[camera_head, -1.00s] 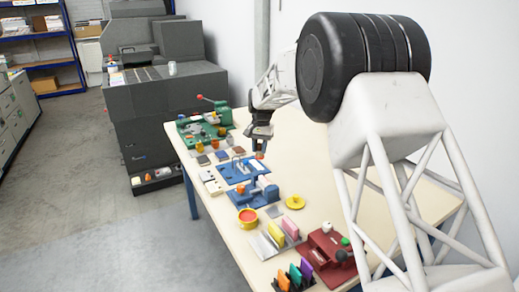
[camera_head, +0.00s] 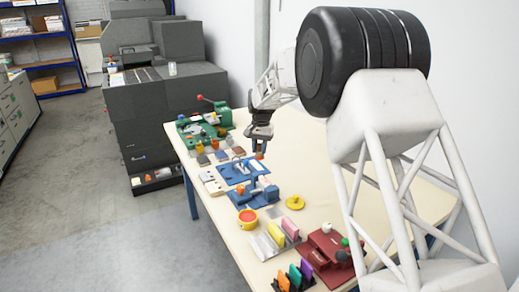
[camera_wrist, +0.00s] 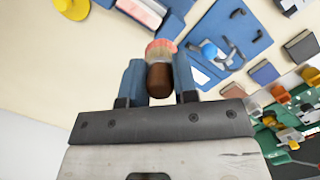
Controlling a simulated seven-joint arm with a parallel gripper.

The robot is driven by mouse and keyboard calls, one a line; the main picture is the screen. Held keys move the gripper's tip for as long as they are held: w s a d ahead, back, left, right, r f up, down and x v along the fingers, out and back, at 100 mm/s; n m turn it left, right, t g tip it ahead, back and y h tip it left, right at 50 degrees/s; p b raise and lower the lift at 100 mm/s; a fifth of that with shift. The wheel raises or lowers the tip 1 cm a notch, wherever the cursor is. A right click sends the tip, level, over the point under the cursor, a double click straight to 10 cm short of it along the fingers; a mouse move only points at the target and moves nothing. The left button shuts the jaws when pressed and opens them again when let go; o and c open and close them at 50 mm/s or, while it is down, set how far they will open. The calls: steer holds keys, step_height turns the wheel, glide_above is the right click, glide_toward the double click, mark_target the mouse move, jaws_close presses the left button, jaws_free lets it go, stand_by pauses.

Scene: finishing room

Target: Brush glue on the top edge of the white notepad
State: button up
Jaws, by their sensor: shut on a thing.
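My gripper (camera_head: 259,146) hangs over the far part of the table, above the blue board. In the wrist view, my gripper (camera_wrist: 159,74) is shut on a brush with a brown handle (camera_wrist: 159,82) and pale bristles with a reddish tip. The brush points away from the wrist. A white pad, apparently the notepad (camera_wrist: 194,74), lies on the blue board (camera_wrist: 228,28), partly hidden by a finger; it also shows in the head view (camera_head: 257,165). Whether the bristles touch it, I cannot tell. A yellow pot with red inside (camera_head: 248,218) stands nearer, apart from the gripper.
A second blue fixture (camera_head: 255,193) and a yellow lid (camera_head: 295,203) lie nearer. A green press (camera_head: 212,116) stands at the far end. The table's right side (camera_head: 300,160) looks clear.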

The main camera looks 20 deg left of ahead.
steer(key=shift+f, duration=3.4)
steer(key=shift+s+d+f, duration=0.55)
steer(key=shift+d+f, duration=0.05)
steer(key=shift+s+d, duration=2.35)
steer(key=shift+s, duration=0.05)
steer(key=shift+w+a, duration=3)
steer(key=shift+r, duration=4)
